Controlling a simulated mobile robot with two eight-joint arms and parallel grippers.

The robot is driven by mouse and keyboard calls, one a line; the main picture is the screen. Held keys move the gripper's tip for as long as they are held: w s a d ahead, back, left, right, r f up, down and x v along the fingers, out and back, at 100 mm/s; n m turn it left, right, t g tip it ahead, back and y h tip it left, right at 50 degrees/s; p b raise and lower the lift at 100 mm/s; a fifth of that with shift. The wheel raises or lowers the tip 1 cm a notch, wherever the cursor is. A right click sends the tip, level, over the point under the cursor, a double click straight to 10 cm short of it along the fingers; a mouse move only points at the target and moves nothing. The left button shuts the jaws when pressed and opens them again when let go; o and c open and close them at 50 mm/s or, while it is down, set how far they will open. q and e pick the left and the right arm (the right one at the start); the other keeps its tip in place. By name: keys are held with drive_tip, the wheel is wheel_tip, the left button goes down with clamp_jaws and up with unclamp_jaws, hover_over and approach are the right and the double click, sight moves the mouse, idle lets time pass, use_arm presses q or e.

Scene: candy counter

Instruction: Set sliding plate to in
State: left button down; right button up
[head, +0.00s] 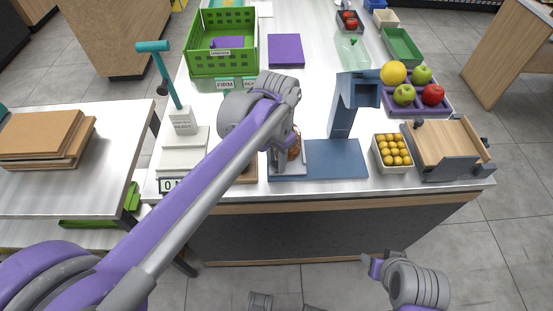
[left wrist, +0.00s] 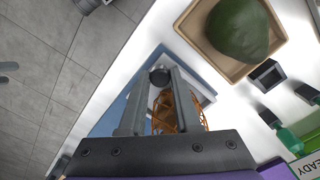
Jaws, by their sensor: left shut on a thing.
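A blue stand with an upright column (head: 342,112) and a flat blue base (head: 335,158) stands at the counter's front edge. A light grey plate (head: 290,167), which looks like the sliding plate, lies at the base's left side. My left gripper (left wrist: 160,78) is over it, with its fingers around a dark round knob (left wrist: 160,75). An orange net with something brown inside (left wrist: 180,108) is right beside the fingers; it also shows in the head view (head: 295,144). My left arm hides part of the plate. My right gripper (head: 373,267) is in front of the counter, away from the stand.
A scale (head: 182,156) stands to the left. A purple fruit tray (head: 440,109) and a green crate (head: 222,63) are farther back. A tan tray holds a dark green fruit (left wrist: 238,30).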

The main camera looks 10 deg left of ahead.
use_arm(q)
drive_tip(key=shift+d, duration=0.1)
idle(0.4)
drive_tip(key=w+d, duration=0.1)
drive_tip(key=d, duration=0.3)
drive_tip(key=w+d+p, duration=0.1)
drive_tip(key=d, duration=0.2)
drive_tip(key=w+d, duration=0.1)
drive_tip(key=d, duration=0.3)
drive_tip(key=shift+w+d, duration=0.3)
drive_tip(key=shift+d, duration=0.05)
drive_tip(key=c, duration=0.6)
unclamp_jaws()
drive_tip(key=shift+s, duration=0.1)
